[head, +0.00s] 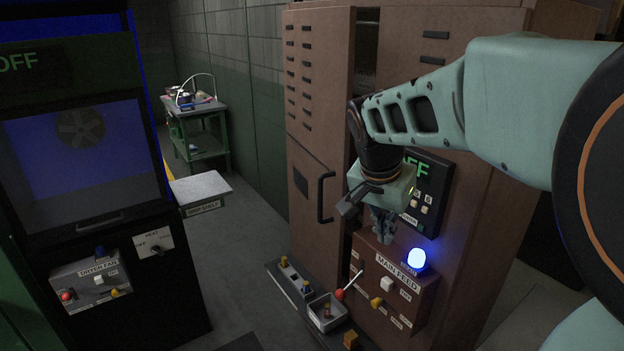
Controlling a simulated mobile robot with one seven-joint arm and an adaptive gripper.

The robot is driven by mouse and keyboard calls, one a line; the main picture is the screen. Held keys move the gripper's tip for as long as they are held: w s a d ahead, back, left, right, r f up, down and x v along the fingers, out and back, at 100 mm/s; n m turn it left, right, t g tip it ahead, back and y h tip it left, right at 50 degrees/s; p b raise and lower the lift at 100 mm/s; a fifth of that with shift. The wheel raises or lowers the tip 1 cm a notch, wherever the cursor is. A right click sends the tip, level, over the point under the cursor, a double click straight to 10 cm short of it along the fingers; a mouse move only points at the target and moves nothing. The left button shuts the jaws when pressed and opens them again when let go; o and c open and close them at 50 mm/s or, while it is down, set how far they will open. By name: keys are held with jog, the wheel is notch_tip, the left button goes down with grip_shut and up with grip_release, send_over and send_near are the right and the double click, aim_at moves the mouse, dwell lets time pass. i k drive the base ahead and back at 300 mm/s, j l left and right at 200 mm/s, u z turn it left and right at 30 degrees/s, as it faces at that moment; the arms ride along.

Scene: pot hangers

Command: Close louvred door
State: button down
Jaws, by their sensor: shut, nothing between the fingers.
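The brown louvred door (318,75) is on the left part of the tall brown cabinet, with rows of dark slots. It stands ajar: a dark gap runs between its right edge and the cabinet's right-hand panel. Below the slots, the brown front carries a black bar handle (325,198) and a small dark panel. My gripper (382,232) is shut and empty, pointing down in front of the cabinet, right of the handle and apart from it. My arm hides part of the gap and the right panel.
The main feed box (392,285), with a lit blue lamp (416,259) and a red-knobbed lever, juts out beneath my gripper. A low ledge with a grey bin (327,312) lies before the cabinet.

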aim_at(318, 44)
jog(key=i+j+z, duration=0.15)
jog(key=j, duration=0.2)
jog(key=i+j+z, duration=0.1)
jog(key=j, duration=0.3)
jog(key=i+j+z, duration=0.15)
jog(key=j, duration=0.25)
jog(key=i+j+z, duration=0.1)
jog(key=j, duration=0.3)
jog(key=i+j+z, duration=0.15)
jog(key=i, duration=0.25)
